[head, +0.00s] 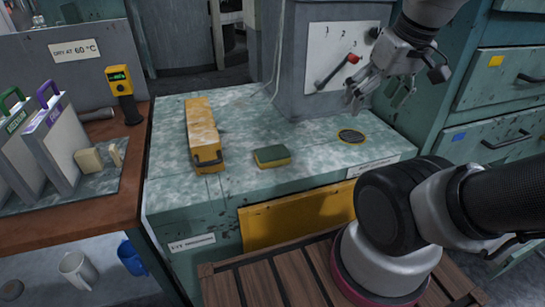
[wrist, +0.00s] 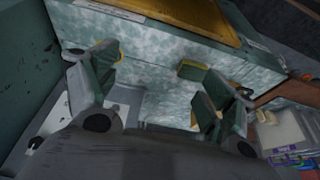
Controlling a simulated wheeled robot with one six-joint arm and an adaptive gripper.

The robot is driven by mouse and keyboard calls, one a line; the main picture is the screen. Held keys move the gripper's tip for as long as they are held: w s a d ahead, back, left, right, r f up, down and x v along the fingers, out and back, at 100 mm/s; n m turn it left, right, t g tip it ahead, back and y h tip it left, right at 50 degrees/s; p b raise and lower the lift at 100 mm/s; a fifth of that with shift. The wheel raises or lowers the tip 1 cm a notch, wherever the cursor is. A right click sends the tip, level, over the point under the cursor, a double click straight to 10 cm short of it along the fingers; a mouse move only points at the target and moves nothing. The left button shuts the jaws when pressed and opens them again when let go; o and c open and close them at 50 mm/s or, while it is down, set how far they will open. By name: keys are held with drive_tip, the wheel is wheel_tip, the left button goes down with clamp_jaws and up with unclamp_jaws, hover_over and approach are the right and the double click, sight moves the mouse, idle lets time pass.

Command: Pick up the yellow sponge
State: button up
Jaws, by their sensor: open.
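The yellow sponge (head: 272,157), with a green top face, lies flat on the mottled green-and-white counter (head: 225,195) near its middle front. It also shows in the wrist view (wrist: 193,70), beyond the right finger. My gripper (head: 376,97) is open and empty, raised above the back right of the counter. It is to the right of the sponge and well apart from it. In the wrist view, the two fingers (wrist: 155,78) are spread wide with bare counter between them.
A long yellow case (head: 203,130) with a dark handle lies left of the sponge. A grey box with a red-handled lever (head: 330,72) stands behind it. A dark round disc with a yellow rim (head: 351,136) lies to the right. The counter around the sponge is clear.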

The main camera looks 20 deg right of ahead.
drive_tip(key=w+a+f+g, duration=0.2)
drive_tip(key=w+f+g, duration=0.1)
drive_tip(key=w+f, duration=0.15)
drive_tip(key=n+g+y, duration=0.1)
drive_tip(key=n+y, duration=0.3)
drive_tip(key=n, duration=1)
approach(274, 151)
drive_tip(key=shift+s+a+f, duration=0.15)
drive_tip(key=shift+s+f, duration=0.1)
drive_tip(key=shift+f, duration=0.2)
drive_tip(key=shift+s+a+f, duration=0.1)
drive_tip(key=shift+s+f, duration=0.15)
drive_tip(key=shift+f, duration=0.2)
drive_tip(key=shift+w+a+r+n+y, duration=0.1)
drive_tip(key=shift+n+y, duration=0.05)
drive_tip(key=shift+n, duration=0.3)
drive_tip(key=shift+w+a+n+y, duration=0.1)
drive_tip(key=shift+n+y, duration=0.05)
drive_tip(key=shift+n, duration=1.3)
drive_tip(key=shift+d+x, duration=0.2)
drive_tip(key=shift+x, duration=3.7)
drive_tip(key=shift+w+f, duration=0.2)
drive_tip(key=shift+f, duration=0.15)
